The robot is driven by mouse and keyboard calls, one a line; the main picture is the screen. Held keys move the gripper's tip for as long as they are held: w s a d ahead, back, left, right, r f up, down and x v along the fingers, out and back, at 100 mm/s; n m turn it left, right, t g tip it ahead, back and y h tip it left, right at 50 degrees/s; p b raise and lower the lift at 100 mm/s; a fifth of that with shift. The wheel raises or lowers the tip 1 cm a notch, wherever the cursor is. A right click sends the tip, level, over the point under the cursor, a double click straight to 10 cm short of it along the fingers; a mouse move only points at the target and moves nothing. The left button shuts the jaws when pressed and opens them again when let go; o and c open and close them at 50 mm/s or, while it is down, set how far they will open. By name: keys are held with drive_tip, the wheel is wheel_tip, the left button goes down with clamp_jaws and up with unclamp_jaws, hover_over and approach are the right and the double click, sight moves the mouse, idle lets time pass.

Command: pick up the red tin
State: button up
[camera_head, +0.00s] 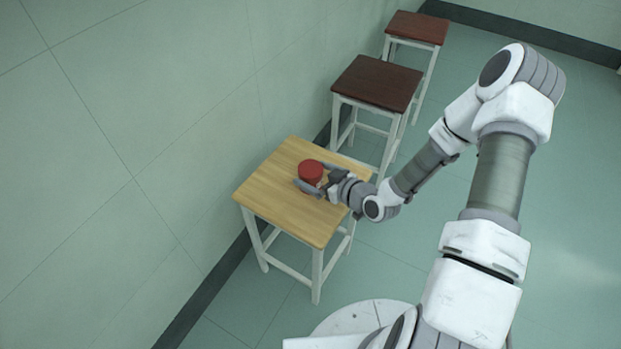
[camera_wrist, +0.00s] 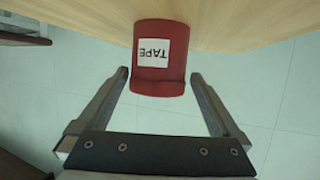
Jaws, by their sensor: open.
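The red tin (camera_head: 310,171) stands on the light wooden top of the nearest stool (camera_head: 272,195). In the wrist view the tin (camera_wrist: 160,82) shows a white label reading "TAPE". My gripper (camera_head: 311,178) is open at the tin in the head view, with a finger toward each side of it. In the wrist view my gripper's fingertips (camera_wrist: 159,74) stand on the left and right of the tin's lower part, with gaps visible. The nearer finger hides a little of the tin's lower side in the head view.
Two stools with dark red-brown tops, a middle one (camera_head: 377,82) and a far one (camera_head: 418,27), stand in a row behind along the wall (camera_head: 150,130). The wall is close on the left. The green floor (camera_head: 570,240) is clear on the right.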

drive_tip(key=b+x, duration=0.1)
drive_tip(key=x, duration=0.4)
drive_tip(key=shift+w+r+b, duration=0.1)
drive_tip(key=shift+w+b, duration=0.05)
drive_tip(key=shift+b, duration=0.2)
drive_tip(key=c, duration=1.3)
